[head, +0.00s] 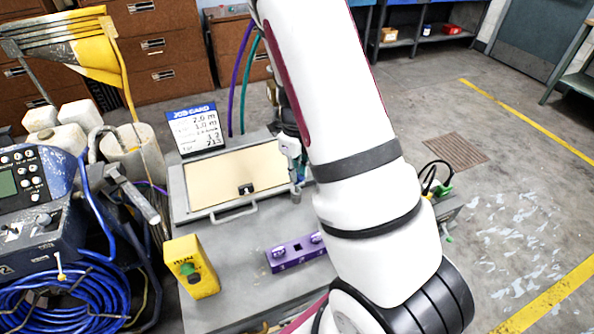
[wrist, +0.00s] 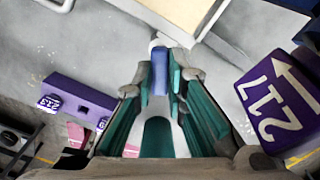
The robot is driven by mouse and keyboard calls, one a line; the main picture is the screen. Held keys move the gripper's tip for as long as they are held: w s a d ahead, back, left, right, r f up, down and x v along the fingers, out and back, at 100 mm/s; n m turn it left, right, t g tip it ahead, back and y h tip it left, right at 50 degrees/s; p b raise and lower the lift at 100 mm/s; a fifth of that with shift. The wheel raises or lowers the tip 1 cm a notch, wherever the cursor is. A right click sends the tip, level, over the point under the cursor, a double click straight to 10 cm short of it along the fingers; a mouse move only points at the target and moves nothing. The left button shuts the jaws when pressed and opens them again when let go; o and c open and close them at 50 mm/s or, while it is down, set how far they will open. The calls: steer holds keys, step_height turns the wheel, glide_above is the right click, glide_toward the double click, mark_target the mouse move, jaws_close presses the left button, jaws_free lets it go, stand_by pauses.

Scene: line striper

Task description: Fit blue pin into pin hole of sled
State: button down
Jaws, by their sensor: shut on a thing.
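My gripper (wrist: 160,85) is shut on the blue pin (wrist: 159,72), which points away from the wrist between the teal finger pads. The pin's pale tip is over the grey bench top in the wrist view. In the head view my gripper (head: 296,165) is partly hidden behind my arm, by the cream panel's right side. A purple block (head: 283,264) with a dark square opening lies on the bench in front. In the wrist view one purple block (wrist: 78,92) marked 213 is at left, and another (wrist: 262,82) marked 217 is at right. I cannot tell which part is the sled.
A cream panel (head: 225,182) in a grey frame lies on the bench with a small black piece on it. A job card (head: 195,128) stands behind. A yellow RUN box (head: 191,267) is at the bench's left. Blue hose (head: 70,300) and a control unit crowd the left.

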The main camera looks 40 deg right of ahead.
steer(key=shift+r, duration=0.1)
steer(key=c, duration=1.2)
jaws_free()
steer(key=shift+r, duration=0.15)
steer(key=shift+w+r+p, duration=0.1)
steer(key=shift+r+p, duration=1.85)
steer(key=shift+r, duration=1.5)
